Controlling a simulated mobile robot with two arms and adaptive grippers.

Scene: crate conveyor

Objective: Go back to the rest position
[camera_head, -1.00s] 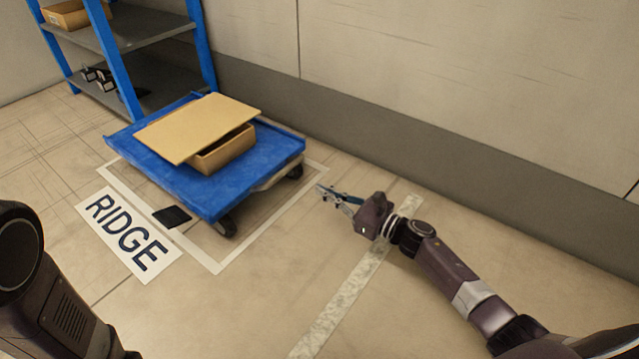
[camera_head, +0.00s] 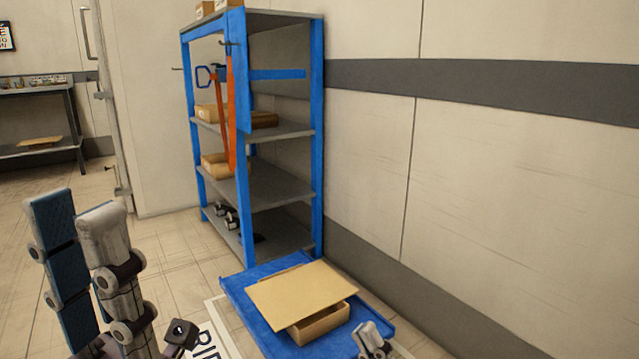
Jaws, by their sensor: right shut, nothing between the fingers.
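My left gripper (camera_head: 78,212) is raised large in the left foreground. Its two fingers point up with a gap between them, and nothing is held. My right gripper (camera_head: 371,338) shows only in part at the bottom edge, in front of the blue cart. It is shut and empty; the rest of that arm is out of frame.
The low blue cart (camera_head: 262,318) carries an open cardboard box (camera_head: 322,325) with a tilted flat board (camera_head: 302,294) on top. A blue shelf rack (camera_head: 317,150) with boxes stands behind it against the wall. A dark table (camera_head: 75,125) is far left. Floor between is clear.

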